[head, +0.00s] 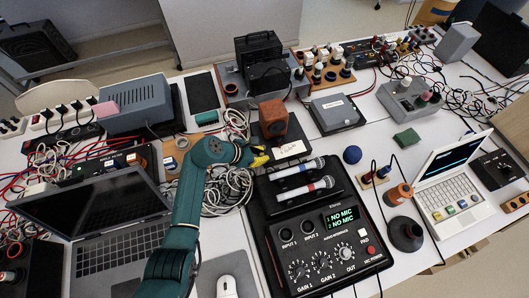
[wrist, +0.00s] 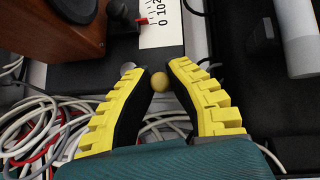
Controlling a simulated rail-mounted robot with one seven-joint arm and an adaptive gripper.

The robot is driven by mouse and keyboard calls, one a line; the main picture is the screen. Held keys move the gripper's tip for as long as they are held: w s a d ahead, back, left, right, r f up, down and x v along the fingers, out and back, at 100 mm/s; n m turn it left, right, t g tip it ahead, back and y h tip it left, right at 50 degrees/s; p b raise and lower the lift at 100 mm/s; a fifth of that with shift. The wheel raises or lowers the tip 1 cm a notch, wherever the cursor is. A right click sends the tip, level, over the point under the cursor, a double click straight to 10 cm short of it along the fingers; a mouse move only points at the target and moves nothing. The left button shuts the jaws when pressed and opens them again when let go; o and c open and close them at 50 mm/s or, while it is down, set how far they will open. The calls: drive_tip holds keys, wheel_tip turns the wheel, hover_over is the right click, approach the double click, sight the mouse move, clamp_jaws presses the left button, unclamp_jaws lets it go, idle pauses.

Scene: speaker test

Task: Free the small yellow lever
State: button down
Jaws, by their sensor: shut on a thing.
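A small round yellow knob (wrist: 160,82), which looks like the end of the small yellow lever, sits between the black inner pads of my gripper (wrist: 160,76). My gripper's yellow ribbed fingers are shut on it near their tips. The lever's shaft is hidden. In the head view, my gripper (head: 260,158) is at the front left of a black base plate (head: 267,135), which carries a wooden speaker (head: 273,118); the knob cannot be made out there. A white scale card (wrist: 160,25) lies on the plate just beyond the fingertips in the wrist view.
A red piece (wrist: 141,22) and a black knob (wrist: 117,9) are beside the scale. Loose cables (wrist: 40,125) lie left of the fingers. Microphones (head: 300,168) rest on a black tray to the right. An audio interface (head: 322,242) stands in front.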

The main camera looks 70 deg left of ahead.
drive_tip(key=shift+s+a+f+m+h, duration=0.1)
drive_tip(key=shift+s+a+m+h, duration=0.1)
drive_tip(key=shift+m+h, duration=0.25)
drive_tip(key=shift+s+a+f+m+h, duration=0.1)
drive_tip(key=shift+s+m+h, duration=0.05)
drive_tip(key=shift+m+h, duration=0.25)
drive_tip(key=m, duration=0.1)
drive_tip(key=m+h+b, duration=0.2)
drive_tip(key=shift+s+a+f, duration=0.15)
drive_tip(key=shift+s+a, duration=0.15)
drive_tip(key=m+b, duration=0.1)
drive_tip(key=m+g+h+b, duration=0.1)
drive_tip(key=b, duration=0.1)
drive_tip(key=shift+s+a+f+h, duration=0.1)
drive_tip(key=shift+s+a+h, duration=0.1)
drive_tip(key=shift+a+h, duration=0.1)
drive_tip(key=m+b, duration=0.1)
drive_tip(key=m+h+b, duration=0.1)
drive_tip(key=b, duration=0.1)
drive_tip(key=shift+s+a+r+g, duration=0.15)
drive_tip(key=shift+a+r+g, duration=0.1)
drive_tip(key=shift+g, duration=0.15)
drive_tip(key=c, duration=1)
unclamp_jaws()
drive_tip(key=shift+r, duration=0.1)
